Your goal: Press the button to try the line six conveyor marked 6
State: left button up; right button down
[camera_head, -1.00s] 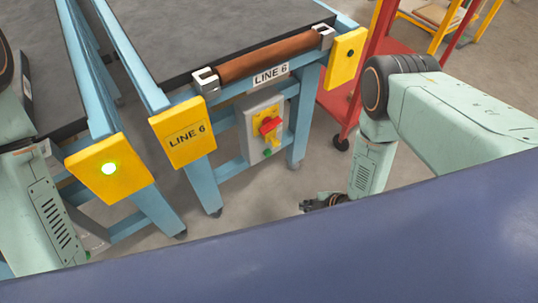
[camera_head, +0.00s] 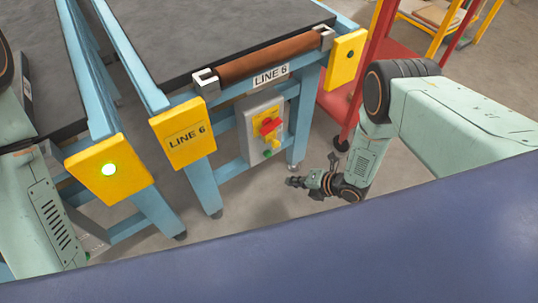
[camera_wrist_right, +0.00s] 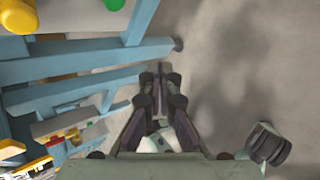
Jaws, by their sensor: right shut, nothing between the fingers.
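The line 6 conveyor (camera_head: 225,35) has a blue frame and a plate reading LINE 6 (camera_head: 271,76). A grey control box (camera_head: 248,120) hangs below its belt end, with a red knob (camera_head: 269,126) on yellow and a green button (camera_head: 267,153) low down. A green button (camera_wrist_right: 114,4) shows at the top edge of the right wrist view. My right gripper (camera_head: 290,181) is shut and empty, below and right of the box, apart from it. Its closed fingers (camera_wrist_right: 160,78) show in the wrist view. My left arm is at the left edge; its gripper is not visible.
A red cart (camera_head: 345,100) stands right of the conveyor. The floor (camera_head: 270,205) around my right gripper is clear.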

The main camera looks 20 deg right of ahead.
aim_at(268, 154)
jog(key=shift+w, duration=0.1)
jog(key=w+a+b, duration=0.3)
jog(key=w+b, duration=0.2)
jog(key=w, duration=0.3)
dwell(0.3)
jog(key=shift+w, duration=0.15)
dwell(1.1)
jog(key=shift+w+a+b, duration=0.15)
jog(key=shift+w+b, duration=0.15)
jog(key=shift+b, duration=0.05)
jog(key=shift+w+a+b, duration=0.2)
jog(key=shift+w+b, duration=0.15)
jog(key=shift+w, duration=0.15)
dwell(0.9)
jog(key=shift+s, duration=0.1)
jog(key=shift+s+d+p, duration=0.35)
jog(key=shift+s+p, duration=0.3)
jog(key=shift+s, duration=0.15)
